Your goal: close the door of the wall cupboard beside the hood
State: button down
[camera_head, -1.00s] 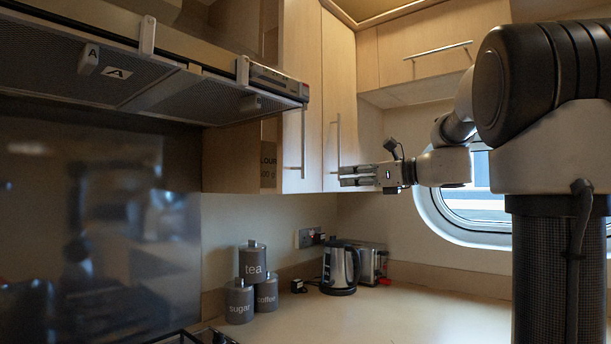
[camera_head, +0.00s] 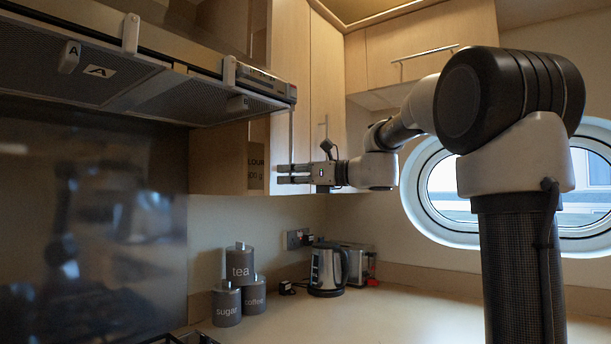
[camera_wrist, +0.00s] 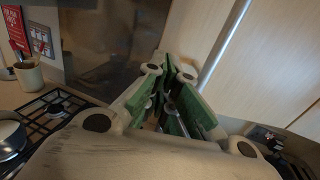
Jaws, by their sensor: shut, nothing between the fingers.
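The wall cupboard (camera_head: 220,160) hangs to the right of the hood (camera_head: 150,75). The door has an upright bar handle (camera_head: 291,130), and a similar bar crosses the wrist view (camera_wrist: 224,45). My gripper (camera_head: 279,174) is shut and empty, pointing left across the lower part of the door, at the handle's lower end. I cannot tell whether it touches the door. The wrist view shows the green-padded fingers (camera_wrist: 178,95) close to the pale door surface.
A second door (camera_head: 327,90) with its own handle is to the right. Below stand labelled canisters (camera_head: 240,285), a kettle (camera_head: 327,268) and a toaster (camera_head: 358,262). A hob (camera_wrist: 50,115) shows in the wrist view. The right worktop (camera_head: 410,310) is clear.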

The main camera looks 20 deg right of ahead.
aim_at(266, 174)
jog(key=shift+x, duration=0.95)
jog(key=x, duration=0.7)
jog(key=shift+w+a, duration=0.15)
jog(key=shift+w, duration=0.15)
jog(key=shift+r, duration=0.15)
